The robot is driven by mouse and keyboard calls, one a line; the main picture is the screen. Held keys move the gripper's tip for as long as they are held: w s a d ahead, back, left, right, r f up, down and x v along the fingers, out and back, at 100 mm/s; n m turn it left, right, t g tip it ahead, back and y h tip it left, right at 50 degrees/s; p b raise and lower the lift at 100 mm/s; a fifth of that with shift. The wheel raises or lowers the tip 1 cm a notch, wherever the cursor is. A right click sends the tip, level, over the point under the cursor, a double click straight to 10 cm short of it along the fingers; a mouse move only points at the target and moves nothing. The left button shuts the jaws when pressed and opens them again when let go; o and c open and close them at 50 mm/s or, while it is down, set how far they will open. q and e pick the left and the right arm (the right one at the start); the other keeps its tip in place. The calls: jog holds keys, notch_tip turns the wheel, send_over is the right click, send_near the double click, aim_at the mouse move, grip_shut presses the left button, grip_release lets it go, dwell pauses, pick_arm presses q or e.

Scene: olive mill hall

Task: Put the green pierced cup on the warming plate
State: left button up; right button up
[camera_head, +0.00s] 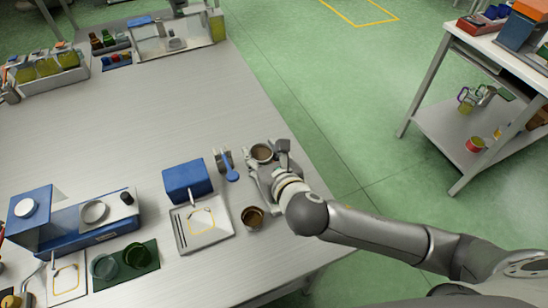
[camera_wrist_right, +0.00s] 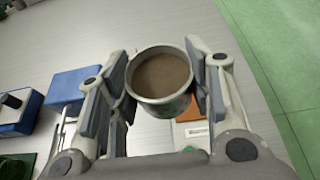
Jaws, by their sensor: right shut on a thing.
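My right gripper (camera_head: 268,168) is shut on a round grey metal cup (camera_head: 262,152) with brown contents. In the right wrist view the cup (camera_wrist_right: 160,101) sits upright between the two fingers (camera_wrist_right: 158,88). Whether it stands on the table or is just above it I cannot tell. Two green cups, one paler (camera_head: 104,267) and one darker (camera_head: 136,256), stand on a dark green mat at the lower left, far from my gripper; piercing is too small to see. A round grey plate (camera_head: 94,212) on a blue device may be the warming plate. My left gripper is not in view.
A brown cup (camera_head: 252,218), a white tray (camera_head: 203,231), a blue box (camera_head: 187,180) and a blue-handled tool (camera_head: 231,170) lie near my right gripper. The table's right edge is close. The middle of the table (camera_head: 120,130) is clear.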

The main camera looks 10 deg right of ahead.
jog(key=w+d+f, duration=0.1)
jog(key=w+f, duration=0.1)
jog(key=w+d+f, duration=0.1)
jog(key=w+f, duration=0.1)
jog(key=w+d+f, duration=0.1)
jog(key=w+f, duration=0.1)
jog(key=shift+d+f, duration=0.1)
jog(key=shift+d, duration=0.3)
jog(key=shift+w+d+f, duration=0.2)
jog(key=shift+w+f, duration=0.1)
jog(key=shift+f, duration=0.15)
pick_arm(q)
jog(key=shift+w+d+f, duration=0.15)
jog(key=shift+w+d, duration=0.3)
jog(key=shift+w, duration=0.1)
pick_arm(e)
jog(key=shift+w+d+f, duration=0.1)
jog(key=shift+f, duration=1.55)
jog(key=o, duration=1.1)
jog(key=shift+f, duration=0.15)
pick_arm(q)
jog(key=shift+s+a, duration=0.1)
pick_arm(e)
jog(key=shift+r, duration=0.2)
pick_arm(q)
jog(key=shift+b, duration=0.3)
pick_arm(e)
jog(key=v, duration=1.2)
